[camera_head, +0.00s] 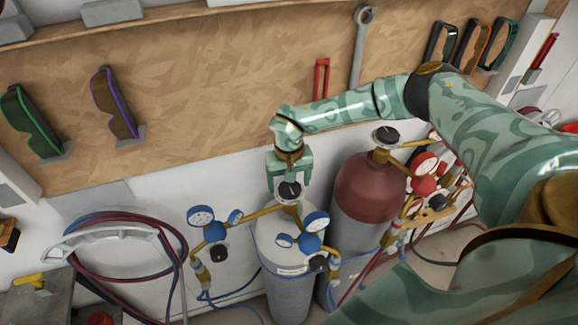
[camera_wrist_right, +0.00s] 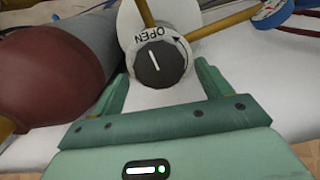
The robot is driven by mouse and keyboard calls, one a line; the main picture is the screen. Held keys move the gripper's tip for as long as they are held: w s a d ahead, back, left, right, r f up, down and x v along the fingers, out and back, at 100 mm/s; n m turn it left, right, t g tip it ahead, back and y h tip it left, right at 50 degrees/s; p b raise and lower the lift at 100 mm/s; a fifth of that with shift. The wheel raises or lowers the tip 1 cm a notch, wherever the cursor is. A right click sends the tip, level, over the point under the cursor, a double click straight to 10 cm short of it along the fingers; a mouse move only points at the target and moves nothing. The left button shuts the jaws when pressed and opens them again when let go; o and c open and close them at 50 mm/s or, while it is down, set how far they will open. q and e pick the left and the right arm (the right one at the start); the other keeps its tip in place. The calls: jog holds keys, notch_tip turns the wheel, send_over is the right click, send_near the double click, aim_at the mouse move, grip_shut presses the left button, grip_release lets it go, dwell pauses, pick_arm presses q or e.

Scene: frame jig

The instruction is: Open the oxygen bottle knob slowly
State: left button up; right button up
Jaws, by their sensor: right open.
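The oxygen bottle (camera_head: 285,262) is a pale grey cylinder with blue-rimmed gauges, standing against the wall in the head view. Its knob (camera_head: 289,191) is a black dial with a white line, on top of the bottle. In the right wrist view the knob (camera_wrist_right: 160,62) sits by a white plate marked OPEN with a curved arrow. My right gripper (camera_head: 289,179) is open and empty, pointing down over the knob. In the wrist view its fingers (camera_wrist_right: 160,82) lie either side of the knob, with the knob near the fingertips; I see no clear contact. My left gripper is not in view.
A dark red bottle (camera_head: 372,190) with its own black knob (camera_head: 385,136) and red gauges stands close on the right. Coiled hoses (camera_head: 120,225) hang at left. Blue gauges (camera_head: 200,216) flank the oxygen valve. Goggles and wrenches hang on the wooden board (camera_head: 230,90).

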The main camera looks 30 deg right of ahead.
aim_at(289, 186)
notch_tip(289, 186, up, 16)
jog(key=b, duration=0.2)
jog(key=shift+f, duration=0.15)
dwell(0.4)
